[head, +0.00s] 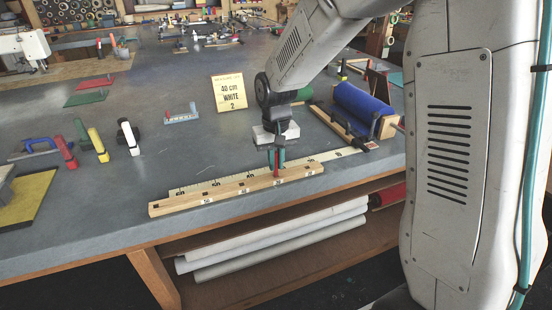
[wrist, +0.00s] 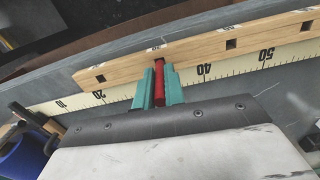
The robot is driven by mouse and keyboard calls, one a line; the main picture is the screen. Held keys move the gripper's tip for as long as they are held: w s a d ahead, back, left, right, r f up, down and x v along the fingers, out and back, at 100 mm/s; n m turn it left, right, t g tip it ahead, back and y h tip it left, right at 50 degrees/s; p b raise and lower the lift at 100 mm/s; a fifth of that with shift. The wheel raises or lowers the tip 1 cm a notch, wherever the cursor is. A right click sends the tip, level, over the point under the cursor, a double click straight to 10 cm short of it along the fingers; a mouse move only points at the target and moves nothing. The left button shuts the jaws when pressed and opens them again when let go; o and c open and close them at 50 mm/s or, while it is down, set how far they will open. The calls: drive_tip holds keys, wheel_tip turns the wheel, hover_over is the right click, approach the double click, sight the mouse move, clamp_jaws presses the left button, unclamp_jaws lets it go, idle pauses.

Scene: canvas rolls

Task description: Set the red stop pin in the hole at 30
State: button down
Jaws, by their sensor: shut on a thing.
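The red stop pin (head: 276,170) is upright between the teal fingers of my gripper (head: 277,158). In the wrist view the pin (wrist: 159,85) is held between both fingers (wrist: 159,88). Its lower end is at the wooden strip (wrist: 190,50), where a dark hole edge shows, between the holes beside the 20 and 40 marks. The fingers hide the 30 mark on the scale (wrist: 225,83). I cannot tell how deep the pin sits. The strip (head: 225,191) lies along the bench's front edge in the head view.
A blue roll (head: 362,108) in a wooden holder is to the right. Red (head: 65,152), yellow (head: 98,145) and white (head: 129,137) upright tools stand at left. Bare bench lies between.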

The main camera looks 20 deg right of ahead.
sight(276, 153)
drive_tip(key=shift+f, duration=0.95)
drive_tip(key=c, duration=1.4)
unclamp_jaws()
wheel_tip(276, 153, up, 8)
drive_tip(key=shift+f, duration=0.1)
drive_tip(key=shift+n+t, duration=0.3)
drive_tip(key=shift+t, duration=0.4)
drive_tip(key=s+d+r, duration=0.1)
drive_tip(key=s+r, duration=0.2)
drive_tip(key=s, duration=0.7)
drive_tip(key=s+d+r, duration=0.1)
drive_tip(key=s+r, duration=0.1)
drive_tip(key=s, duration=0.8)
drive_tip(key=s+d+r, duration=0.1)
drive_tip(key=s+r, duration=0.2)
drive_tip(key=s, duration=0.7)
drive_tip(key=shift+r, duration=0.3)
